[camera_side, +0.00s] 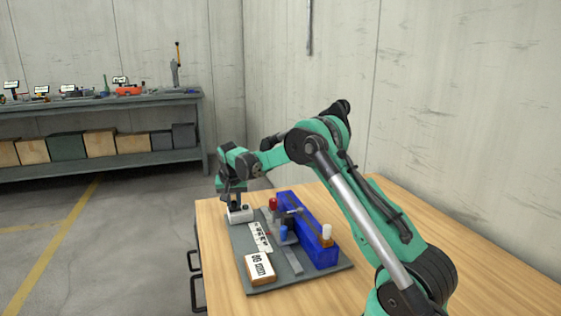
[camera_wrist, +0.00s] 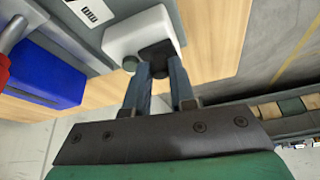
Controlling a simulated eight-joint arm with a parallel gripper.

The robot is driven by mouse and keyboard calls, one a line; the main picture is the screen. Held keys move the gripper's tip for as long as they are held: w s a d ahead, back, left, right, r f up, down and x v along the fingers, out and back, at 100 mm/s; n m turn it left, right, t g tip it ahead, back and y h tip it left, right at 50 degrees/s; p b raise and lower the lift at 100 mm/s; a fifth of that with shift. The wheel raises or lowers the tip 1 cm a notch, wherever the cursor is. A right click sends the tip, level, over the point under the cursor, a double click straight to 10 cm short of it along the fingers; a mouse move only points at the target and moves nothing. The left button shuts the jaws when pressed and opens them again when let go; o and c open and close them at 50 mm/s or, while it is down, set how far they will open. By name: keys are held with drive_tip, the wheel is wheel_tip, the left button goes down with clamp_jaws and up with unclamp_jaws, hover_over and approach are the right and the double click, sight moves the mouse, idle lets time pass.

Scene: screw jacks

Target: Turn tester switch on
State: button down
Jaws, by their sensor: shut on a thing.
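The tester is a small white box (camera_side: 239,215) at the far left corner of the grey board on the wooden table. It also shows in the wrist view as a white rounded body (camera_wrist: 130,36). A black switch knob (camera_wrist: 158,50) sits on its face. My gripper (camera_side: 236,204) is directly over the tester, pointing down. In the wrist view my gripper (camera_wrist: 159,70) has both fingertips at the black knob, shut on it. The fingers partly hide the knob, and I cannot tell which position the switch is in.
Bare table (camera_side: 450,248) lies to the right.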

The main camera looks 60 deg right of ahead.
sight(233, 215)
drive_tip(key=shift+m, duration=0.4)
drive_tip(key=c, duration=0.7)
unclamp_jaws()
drive_tip(key=shift+v, duration=2.85)
drive_tip(key=shift+w+a, duration=0.1)
drive_tip(key=shift+w, duration=0.05)
